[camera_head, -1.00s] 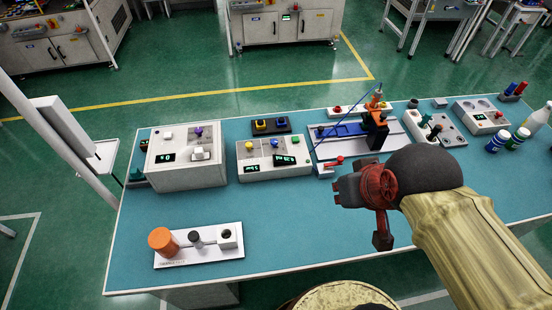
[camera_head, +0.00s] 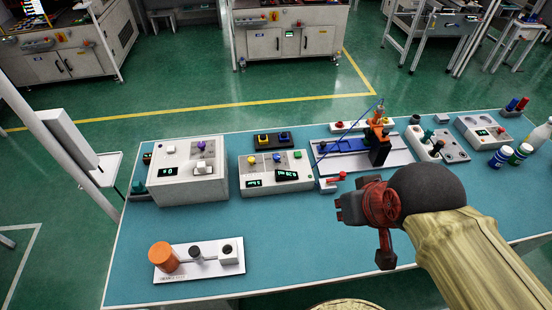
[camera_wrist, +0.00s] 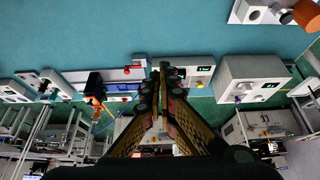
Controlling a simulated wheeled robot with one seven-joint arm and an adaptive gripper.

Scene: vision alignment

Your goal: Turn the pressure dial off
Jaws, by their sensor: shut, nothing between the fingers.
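No dial in view is legibly labelled as pressure, so I cannot tell which one it is. A white box (camera_head: 184,172) at the left of the table has a purple knob (camera_head: 202,145), white switches and a lit display. A middle white panel (camera_head: 276,174) has yellow, blue and green knobs and two lit displays. A flat unit (camera_head: 482,136) at the back right has round dials and a small display. My gripper (camera_head: 338,207) is shut and empty above the table, in front of the middle panel, touching nothing. In the wrist view its fingers (camera_wrist: 160,68) meet, with the panels beyond.
A white plate with an orange cylinder (camera_head: 162,256) lies at the front left. A red-handled lever (camera_head: 338,178) and a blue and orange fixture (camera_head: 377,140) stand behind my gripper. Bottles (camera_head: 521,153) stand at the right. The front middle of the blue table (camera_head: 290,250) is clear.

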